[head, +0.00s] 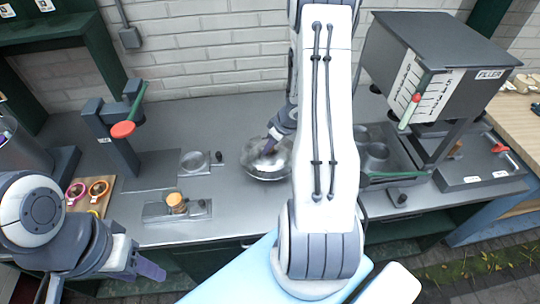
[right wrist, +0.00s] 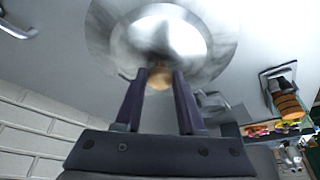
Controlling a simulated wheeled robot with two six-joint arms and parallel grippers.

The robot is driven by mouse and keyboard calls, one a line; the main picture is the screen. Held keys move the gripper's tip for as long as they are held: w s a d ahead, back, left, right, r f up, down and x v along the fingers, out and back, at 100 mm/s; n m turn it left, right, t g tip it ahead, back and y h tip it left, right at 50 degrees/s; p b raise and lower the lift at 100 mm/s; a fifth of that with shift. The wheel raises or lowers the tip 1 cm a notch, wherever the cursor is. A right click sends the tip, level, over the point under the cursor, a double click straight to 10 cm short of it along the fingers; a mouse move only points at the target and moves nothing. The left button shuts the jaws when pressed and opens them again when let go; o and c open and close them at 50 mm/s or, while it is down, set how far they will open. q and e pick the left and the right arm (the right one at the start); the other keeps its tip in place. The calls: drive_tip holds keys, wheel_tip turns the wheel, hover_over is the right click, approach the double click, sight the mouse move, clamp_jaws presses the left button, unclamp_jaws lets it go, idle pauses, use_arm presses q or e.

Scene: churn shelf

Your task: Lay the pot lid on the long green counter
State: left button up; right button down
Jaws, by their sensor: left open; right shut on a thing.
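The pot lid (head: 266,168) is a round, shiny metal disc with a small wooden knob. It is over the middle of the long counter (head: 245,212), which has a grey top and a dark green front. My right gripper (head: 272,146) is shut on the lid's knob. The right wrist view shows the knob between the fingertips (right wrist: 159,78), with the lid (right wrist: 210,45) beyond them. I cannot tell whether the lid touches the counter top. My arm hides the lid's right edge in the head view. My left gripper (head: 100,282) is open and empty at the lower left.
Left of the lid are a small plate with a ring (head: 194,162), a wooden-topped piece (head: 177,202) and a red-knobbed stand (head: 123,130). Bare counter lies in front of the lid.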

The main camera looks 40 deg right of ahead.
sight(271, 153)
drive_tip(key=shift+w+f+b, duration=0.1)
drive_tip(key=shift+f+b, duration=1.05)
drive_tip(key=shift+f, duration=0.8)
drive_tip(key=shift+f, duration=0.15)
drive_tip(key=c, duration=0.5)
unclamp_jaws()
